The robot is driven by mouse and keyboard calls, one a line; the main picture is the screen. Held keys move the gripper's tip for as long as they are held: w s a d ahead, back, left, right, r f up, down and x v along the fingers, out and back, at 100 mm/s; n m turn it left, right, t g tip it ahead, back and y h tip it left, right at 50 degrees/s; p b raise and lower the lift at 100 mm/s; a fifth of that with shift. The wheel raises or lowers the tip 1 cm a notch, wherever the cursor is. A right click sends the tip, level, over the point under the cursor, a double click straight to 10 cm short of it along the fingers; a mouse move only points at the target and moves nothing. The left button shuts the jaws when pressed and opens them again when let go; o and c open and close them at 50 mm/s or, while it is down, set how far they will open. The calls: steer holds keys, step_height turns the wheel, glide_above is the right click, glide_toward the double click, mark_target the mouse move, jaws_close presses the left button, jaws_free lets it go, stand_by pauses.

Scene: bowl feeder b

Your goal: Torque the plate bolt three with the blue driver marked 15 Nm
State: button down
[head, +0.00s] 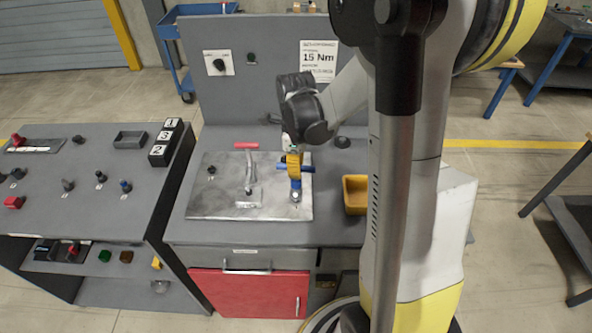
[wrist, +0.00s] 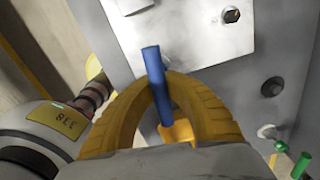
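The blue driver (head: 308,169) is between the yellow fingers of my gripper (head: 293,165), above the right side of the metal plate (head: 225,203). Its blue handle (wrist: 152,62) also shows in the wrist view, with the fingers (wrist: 165,85) closed around it. The driver's lower end is near a bolt position (head: 295,197) on the plate; I cannot tell whether it is seated. Another plate bolt (head: 211,169) is at the left; one bolt (wrist: 232,15) shows clear in the wrist view. The 15 Nm sign (head: 319,60) is on the back panel.
A clamp with a red handle (head: 246,146) stands on the plate, left of my gripper. A yellow bin (head: 355,195) sits to the right on the bench. A dark round knob (head: 342,142) is behind. A control console (head: 90,205) stands at the left.

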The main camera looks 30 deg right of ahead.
steer(key=shift+f+b, duration=0.55)
steer(key=shift+f, duration=0.15)
steer(key=shift+m, duration=1.2)
steer(key=shift+m+b, duration=0.3)
steer(key=shift+m, duration=0.1)
steer(key=shift+n, duration=1.5)
steer(key=shift+r, duration=0.2)
